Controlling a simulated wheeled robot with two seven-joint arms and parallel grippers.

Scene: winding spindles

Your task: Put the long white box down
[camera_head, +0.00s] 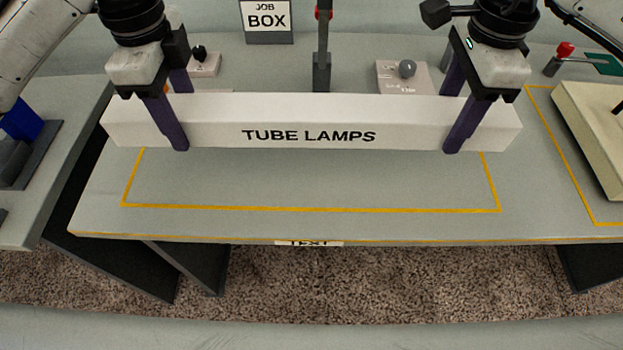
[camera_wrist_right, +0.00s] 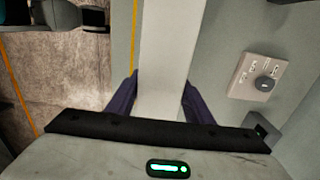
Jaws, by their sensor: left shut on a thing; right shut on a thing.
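The long white box (camera_head: 310,121), marked "TUBE LAMPS", lies crosswise in the head view, level, over the back part of a yellow outlined area (camera_head: 310,208) on the grey table. My left gripper (camera_head: 174,118) is shut on the box near its left end. My right gripper (camera_head: 462,118) is shut on it near its right end. In the right wrist view the box (camera_wrist_right: 165,60) runs between the two purple fingers (camera_wrist_right: 157,100). I cannot tell for sure whether its underside touches the table.
Behind the box stand a "JOB BOX" sign (camera_head: 267,18), a dark post (camera_head: 321,65) and a knob panel (camera_head: 405,76). A cream block (camera_head: 595,135) is at the right. The front of the outlined area is clear. A gap separates this table from the left one.

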